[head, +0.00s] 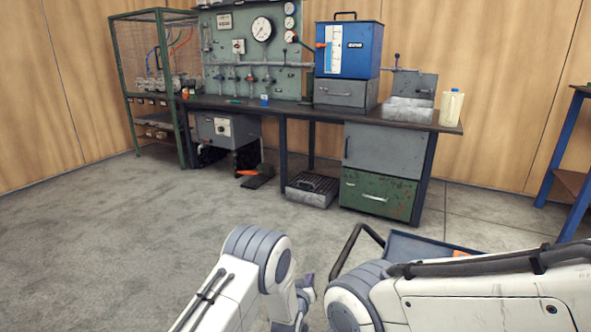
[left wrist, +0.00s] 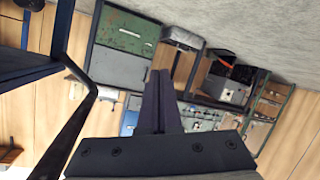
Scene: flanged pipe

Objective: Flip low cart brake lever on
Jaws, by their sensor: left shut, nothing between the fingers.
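The low blue cart (head: 405,245) is at the bottom right of the head view, partly hidden behind my right arm. Its dark push handle (head: 352,243) rises at its left end. In the left wrist view, which is upside down, the cart's blue frame (left wrist: 22,72) is at the left edge and the dark handle (left wrist: 88,95) slants beside my gripper. I cannot make out the brake lever in either view. My left gripper (head: 308,279) is low, left of the cart handle and apart from it; its fingers (left wrist: 160,73) are shut and empty. My right gripper is not in view.
A workbench (head: 290,108) with gauges, a blue box (head: 366,50) and a green drawer (head: 377,195) stands at the back. A blue-legged table (head: 560,155) stands at the right. The grey floor (head: 110,220) at the left is clear.

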